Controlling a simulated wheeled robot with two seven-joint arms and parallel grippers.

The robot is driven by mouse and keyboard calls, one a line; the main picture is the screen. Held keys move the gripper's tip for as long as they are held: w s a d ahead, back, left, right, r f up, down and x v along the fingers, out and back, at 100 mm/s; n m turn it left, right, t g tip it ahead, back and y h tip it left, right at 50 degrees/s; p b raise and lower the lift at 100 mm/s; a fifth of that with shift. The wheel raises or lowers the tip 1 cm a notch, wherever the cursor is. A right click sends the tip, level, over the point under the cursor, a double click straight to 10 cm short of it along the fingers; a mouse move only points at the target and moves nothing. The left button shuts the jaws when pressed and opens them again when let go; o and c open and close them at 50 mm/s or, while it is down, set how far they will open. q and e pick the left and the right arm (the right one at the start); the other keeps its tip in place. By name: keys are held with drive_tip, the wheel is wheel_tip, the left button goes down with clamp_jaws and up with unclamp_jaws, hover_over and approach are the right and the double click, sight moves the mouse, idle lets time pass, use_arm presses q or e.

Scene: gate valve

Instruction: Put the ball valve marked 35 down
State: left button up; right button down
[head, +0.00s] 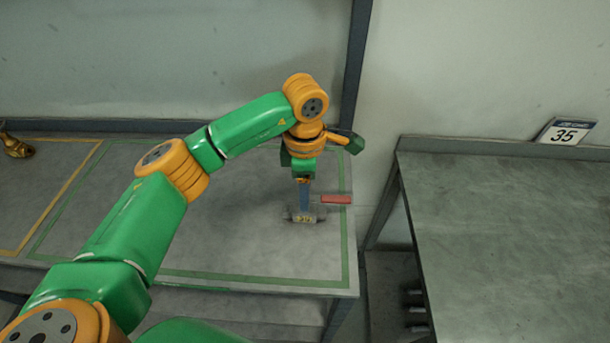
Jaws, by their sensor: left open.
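A small grey ball valve (303,218) with a red lever handle (336,199) and a yellowish marking is at the right part of the left bench, inside a green outline. The marking is too small to read surely. It seems to rest on the bench top. My left gripper (304,204) points down right above the valve, its jaws open around or just over the top of it; I cannot tell whether they touch. The handle sticks out to the right of the jaws. My right gripper is not in view.
The left bench (250,262) is clear around the valve. A brass-coloured fitting (16,146) sits at its far left, by a yellow outline. A second bench (510,240) at right is bare, with a sign reading 35 (566,133) at its back. A gap separates the benches.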

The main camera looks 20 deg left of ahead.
use_arm(q)
wheel_tip(320, 180, up, 9)
drive_tip(key=shift+b, duration=0.35)
